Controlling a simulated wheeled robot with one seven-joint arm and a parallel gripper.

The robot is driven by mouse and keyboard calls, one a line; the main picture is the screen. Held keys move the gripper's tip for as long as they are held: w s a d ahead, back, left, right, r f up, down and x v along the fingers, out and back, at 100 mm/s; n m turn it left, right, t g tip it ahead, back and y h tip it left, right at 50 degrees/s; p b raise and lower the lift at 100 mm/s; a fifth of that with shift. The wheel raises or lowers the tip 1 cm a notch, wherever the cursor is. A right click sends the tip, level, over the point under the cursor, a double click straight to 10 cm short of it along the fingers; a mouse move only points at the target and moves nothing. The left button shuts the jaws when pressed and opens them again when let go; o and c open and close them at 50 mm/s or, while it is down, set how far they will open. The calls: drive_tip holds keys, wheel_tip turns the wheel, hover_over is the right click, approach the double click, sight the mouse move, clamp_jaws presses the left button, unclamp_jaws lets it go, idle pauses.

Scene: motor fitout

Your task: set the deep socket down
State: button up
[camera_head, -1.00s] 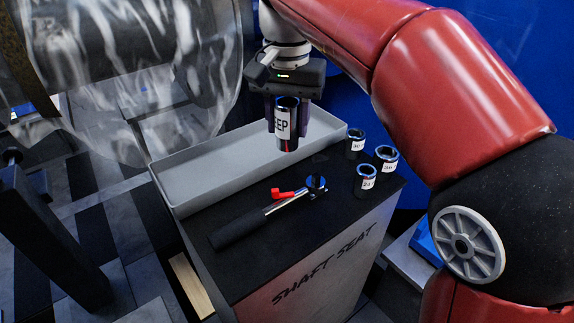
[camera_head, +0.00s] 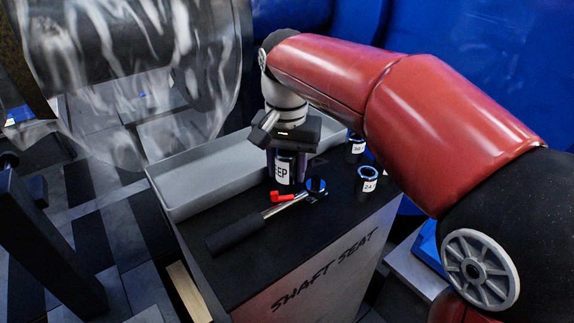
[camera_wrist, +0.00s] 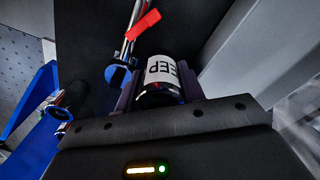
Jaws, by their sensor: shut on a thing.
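The deep socket (camera_head: 284,170) is dark metal with a white label reading "EEP" in view. My gripper (camera_head: 285,178) is shut on it and holds it upright, low over the black top of the SHAFT SEAT stand (camera_head: 262,262). In the head view it is in front of the grey tray and just behind the ratchet. I cannot tell whether its lower end touches the surface. In the wrist view the deep socket (camera_wrist: 165,80) sits between the fingers, with its label facing the camera.
The torque wrench (camera_head: 265,217) with a red lever lies close in front of the socket. The grey tray (camera_head: 180,203) is behind and to the left. Short labelled sockets (camera_head: 368,180) and (camera_head: 355,147) stand at right. The stand's front right top is clear.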

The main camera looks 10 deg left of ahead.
drive_tip(key=o, duration=1.2)
drive_tip(key=shift+f, duration=0.1)
